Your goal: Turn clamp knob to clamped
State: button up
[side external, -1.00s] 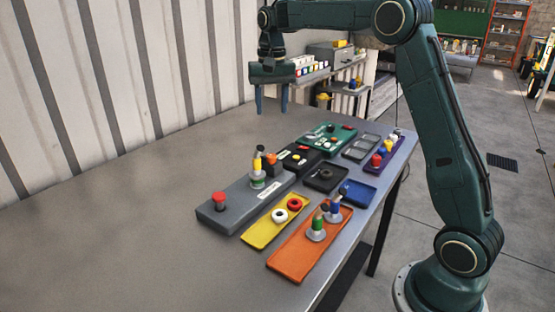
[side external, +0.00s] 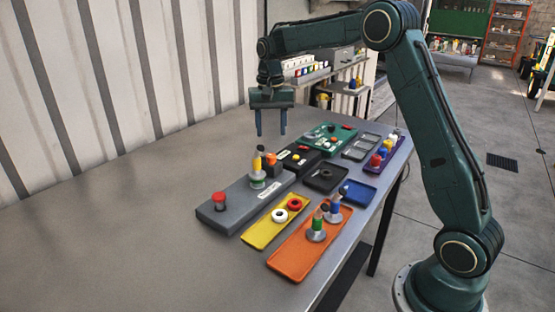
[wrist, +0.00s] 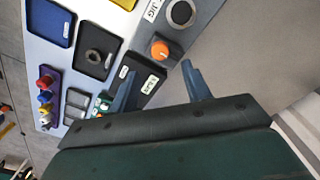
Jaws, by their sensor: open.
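The orange knob (side external: 271,159), which looks like the clamp knob, sits at the far end of the long grey fixture (side external: 238,206). It also shows in the wrist view (wrist: 160,50), near the "JIG" label, with a pale mark on its top that is too small to read. My gripper (side external: 271,133) is open and empty, fingers pointing down, above the table near the knob. In the wrist view the knob lies just beyond and between my fingers (wrist: 158,76). A yellow and green piece with a dark top (side external: 258,168) stands on the fixture beside the knob.
A red button (side external: 219,199) is on the fixture's near end. A black box (side external: 299,158), a green panel (side external: 326,133), a black tray (side external: 326,179), a yellow tray (side external: 262,232) and an orange tray (side external: 296,262) lie close by. The table's left side is clear.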

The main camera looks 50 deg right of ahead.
aim_at(271, 155)
jog(key=shift+f, duration=3.95)
jog(key=c, duration=1)
